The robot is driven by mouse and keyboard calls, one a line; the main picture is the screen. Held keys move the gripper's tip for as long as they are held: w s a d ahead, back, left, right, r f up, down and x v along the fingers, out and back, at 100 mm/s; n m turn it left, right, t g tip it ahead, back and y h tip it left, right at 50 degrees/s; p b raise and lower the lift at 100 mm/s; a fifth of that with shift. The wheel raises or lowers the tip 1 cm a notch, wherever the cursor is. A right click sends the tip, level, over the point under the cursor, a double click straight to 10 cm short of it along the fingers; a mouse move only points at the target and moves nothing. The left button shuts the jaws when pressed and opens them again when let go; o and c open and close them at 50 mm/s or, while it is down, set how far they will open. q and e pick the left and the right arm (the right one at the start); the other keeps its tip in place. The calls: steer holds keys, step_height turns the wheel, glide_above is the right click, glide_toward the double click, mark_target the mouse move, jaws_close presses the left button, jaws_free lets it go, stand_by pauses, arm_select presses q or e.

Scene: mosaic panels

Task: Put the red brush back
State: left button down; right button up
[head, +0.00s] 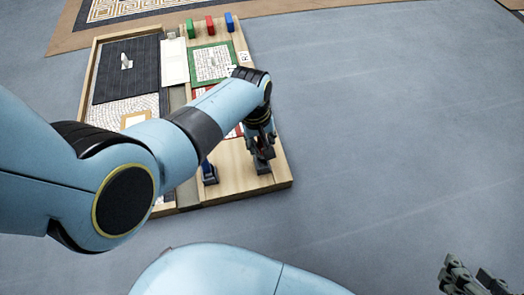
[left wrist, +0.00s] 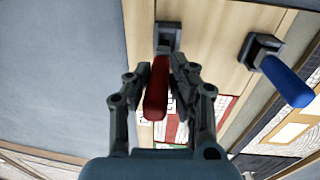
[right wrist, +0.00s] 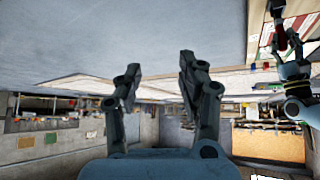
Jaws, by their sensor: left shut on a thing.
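The red brush (left wrist: 157,88) shows in the left wrist view with its red handle between the fingers of my left gripper (left wrist: 160,78). The gripper is shut on the handle. A dark square piece (left wrist: 168,36) is at the far end of the handle, at the wooden board; I cannot tell whether it is the brush's head or a holder. In the head view my left gripper (head: 262,150) is low over the board's near right corner and hides the red handle. My right gripper (head: 475,280) is at the lower right, and its fingers (right wrist: 158,85) are apart and empty.
A blue brush (left wrist: 285,80) stands beside it with a similar dark base, also in the head view (head: 208,172). The wooden board (head: 272,180) carries mosaic panels. Green (head: 190,28), red (head: 210,25) and blue (head: 229,22) blocks stand at its back. Floor to the right is clear.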

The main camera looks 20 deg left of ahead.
arm_select(q)
steer(key=shift+s+f+b, duration=0.1)
steer(key=shift+f+b, duration=0.95)
steer(key=shift+f, duration=0.3)
steer(key=shift+f+b, duration=0.4)
steer(key=shift+f, duration=0.1)
arm_select(e)
steer(key=s+f+t, duration=0.1)
steer(key=s+t, duration=0.1)
steer(key=t, duration=0.1)
steer(key=shift+a+f+t, duration=0.3)
steer(key=shift+f, duration=0.1)
arm_select(q)
steer(key=c, duration=1.6)
jaws_free()
steer(key=o, duration=0.4)
steer(key=shift+o, duration=0.2)
arm_select(e)
steer(key=shift+w+r, duration=0.2)
steer(key=shift+w, duration=0.05)
